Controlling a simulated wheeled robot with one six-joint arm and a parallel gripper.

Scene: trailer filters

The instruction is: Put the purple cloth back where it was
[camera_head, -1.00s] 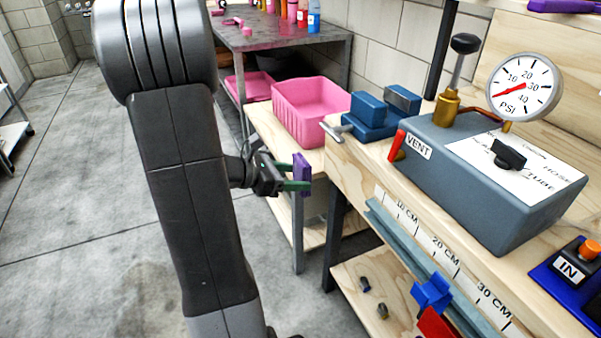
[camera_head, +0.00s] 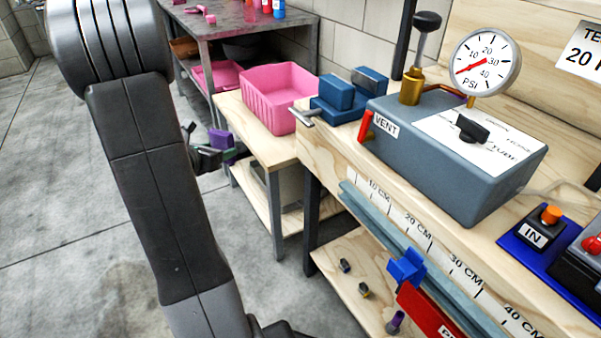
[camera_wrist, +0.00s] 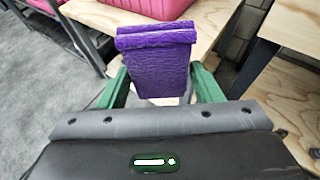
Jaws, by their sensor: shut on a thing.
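The purple cloth (camera_wrist: 155,65) is a folded block between the green fingers of my gripper (camera_wrist: 160,88) in the wrist view. My gripper is shut on it and holds it up in the air. In the head view the cloth (camera_head: 221,140) shows small at the end of my gripper (camera_head: 212,155), left of the low wooden table (camera_head: 262,150). My dark arm stands in front of part of the floor there.
A pink bin (camera_head: 275,100) stands on the low wooden table. A blue vise (camera_head: 345,95) and a grey test box (camera_head: 455,150) with a gauge (camera_head: 486,60) are on the workbench to the right. A metal table (camera_head: 245,25) stands behind. The floor at left is clear.

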